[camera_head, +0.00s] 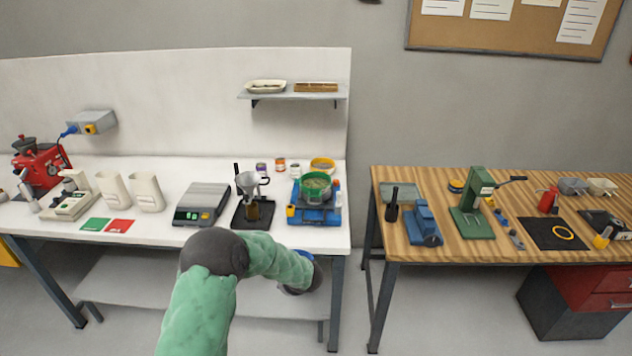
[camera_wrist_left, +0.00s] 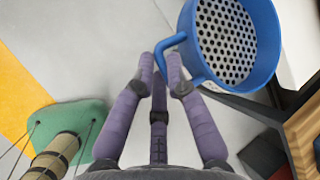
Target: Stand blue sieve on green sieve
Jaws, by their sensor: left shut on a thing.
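The blue sieve (camera_wrist_left: 228,45) shows at the top of the left wrist view, with its perforated bottom visible. My left gripper (camera_wrist_left: 168,62) is shut on the looped handle at its side. In the head view, my left arm ends low in front of the left bench. Only a little blue of the sieve (camera_head: 307,254) shows there, and the fingers are hidden behind the wrist. The green sieve (camera_head: 316,193) stands on the blue machine (camera_head: 319,214) at the bench's right end, with grainy material inside. The held sieve is nearer to me and lower in the picture.
A funnel stand (camera_head: 252,205) and a scale (camera_head: 201,204) stand left of the blue machine. Small jars (camera_head: 280,165) and a yellow sieve-like ring (camera_head: 322,163) are behind it. A gap separates the white bench from the wooden bench (camera_head: 400,244).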

